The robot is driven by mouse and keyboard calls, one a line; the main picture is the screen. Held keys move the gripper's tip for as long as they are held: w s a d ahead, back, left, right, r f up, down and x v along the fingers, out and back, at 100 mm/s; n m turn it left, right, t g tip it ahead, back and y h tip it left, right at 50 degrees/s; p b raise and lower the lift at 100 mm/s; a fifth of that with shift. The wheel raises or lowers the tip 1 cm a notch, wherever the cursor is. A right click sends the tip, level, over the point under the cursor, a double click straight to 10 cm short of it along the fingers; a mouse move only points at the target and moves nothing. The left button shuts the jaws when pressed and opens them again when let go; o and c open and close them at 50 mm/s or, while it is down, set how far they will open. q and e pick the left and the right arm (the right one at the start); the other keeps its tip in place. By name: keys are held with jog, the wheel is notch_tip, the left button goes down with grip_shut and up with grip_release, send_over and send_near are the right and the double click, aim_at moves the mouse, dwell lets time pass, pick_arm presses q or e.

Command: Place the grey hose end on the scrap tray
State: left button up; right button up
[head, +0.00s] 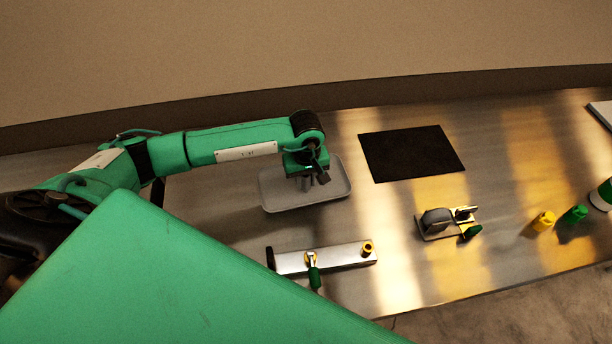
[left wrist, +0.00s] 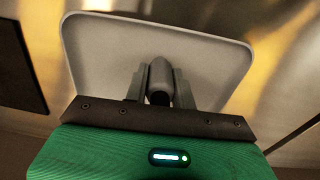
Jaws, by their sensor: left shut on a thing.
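My left gripper (head: 307,183) is over the scrap tray (head: 334,194), a light grey shallow tray near the back of the table. In the left wrist view, the left gripper (left wrist: 160,93) is shut on the grey hose end (left wrist: 161,72), a rounded grey piece between its two fingers. The tray (left wrist: 95,50) lies behind the hose end in that view. I cannot tell whether the hose end touches the tray floor. In the head view the gripper mostly hides the hose end. My right gripper is not in view.
A black mat (head: 412,153) lies right of the tray. A metal bar with brass fittings (head: 335,256) and a green-handled valve (head: 314,276) is in front. A small fixture (head: 437,222), a yellow piece (head: 543,221) and a green piece (head: 574,215) stand to the right.

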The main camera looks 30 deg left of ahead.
pick_arm(q)
jog(key=shift+f, duration=0.1)
jog(key=shift+f+b, duration=0.1)
jog(key=shift+b, duration=0.2)
jog(key=o, duration=1)
jog(key=shift+c, duration=0.2)
jog(key=shift+r+p, duration=0.3)
notch_tip(320, 180, up, 10)
jog(key=b, duration=0.5)
jog(key=shift+r, duration=0.9)
jog(key=shift+s, duration=0.1)
